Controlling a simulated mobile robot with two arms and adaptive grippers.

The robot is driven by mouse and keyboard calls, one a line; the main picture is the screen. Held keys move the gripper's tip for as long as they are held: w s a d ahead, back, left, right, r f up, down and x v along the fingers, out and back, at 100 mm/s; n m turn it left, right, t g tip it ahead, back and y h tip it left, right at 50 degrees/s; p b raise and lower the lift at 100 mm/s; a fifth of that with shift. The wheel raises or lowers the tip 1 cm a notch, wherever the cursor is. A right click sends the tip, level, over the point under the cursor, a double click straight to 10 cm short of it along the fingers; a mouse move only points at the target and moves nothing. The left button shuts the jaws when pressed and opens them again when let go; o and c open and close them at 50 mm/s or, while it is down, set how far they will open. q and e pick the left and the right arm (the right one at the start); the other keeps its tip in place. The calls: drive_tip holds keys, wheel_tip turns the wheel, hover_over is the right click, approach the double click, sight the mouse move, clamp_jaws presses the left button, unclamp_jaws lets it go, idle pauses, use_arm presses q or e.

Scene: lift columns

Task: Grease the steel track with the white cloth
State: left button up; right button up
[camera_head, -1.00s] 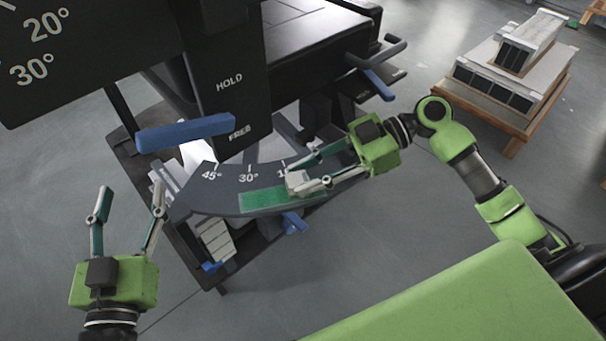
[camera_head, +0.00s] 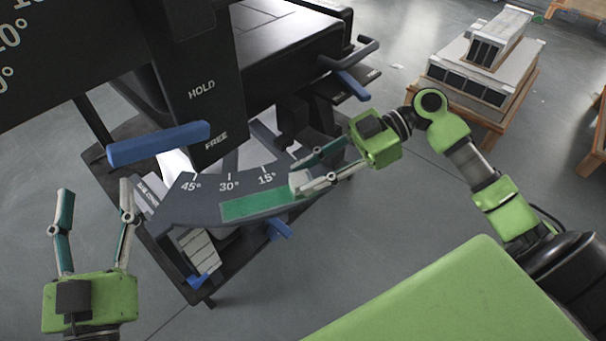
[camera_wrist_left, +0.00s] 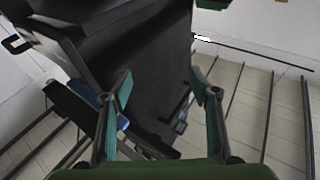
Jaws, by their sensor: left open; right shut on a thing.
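A dark curved plate (camera_head: 175,207) carries angle marks 45°, 30° and 15° and a green strip (camera_head: 255,204) along its front. I cannot tell which part is bare steel track. My right gripper (camera_head: 305,175) is shut on a small white cloth (camera_head: 298,181), which is at the right end of the visible green strip, just right of the 15° mark. Whether the cloth touches the surface is hard to tell. My left gripper (camera_head: 94,193) is open and empty, left of the plate; its fingers also show in the left wrist view (camera_wrist_left: 160,78).
A black post (camera_head: 205,85) marked HOLD and FREE rises behind the plate, with a blue lever (camera_head: 158,144). Blue handles (camera_head: 280,229) stick out below the plate and at the right (camera_head: 352,85). A pallet (camera_head: 490,125) with stacked units stands back right. Open grey floor lies in front.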

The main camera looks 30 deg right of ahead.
drive_tip(key=shift+d+f, duration=0.1)
drive_tip(key=shift+d, duration=0.55)
use_arm(q)
drive_tip(key=shift+s+d+r, duration=0.1)
drive_tip(key=shift+s+r, duration=0.05)
drive_tip(key=shift+r, duration=0.3)
use_arm(e)
drive_tip(key=shift+s+d, duration=0.1)
drive_tip(key=shift+r, duration=0.35)
drive_tip(key=shift+r+p, duration=0.6)
drive_tip(key=shift+p, duration=0.05)
drive_tip(key=shift+r+p, duration=0.5)
drive_tip(key=shift+r, duration=0.15)
use_arm(q)
wheel_tip(320, 180, down, 12)
drive_tip(key=a+g+y, duration=0.1)
drive_tip(key=g+y, duration=0.1)
drive_tip(key=g, duration=0.3)
drive_tip(key=shift+a+g, duration=0.4)
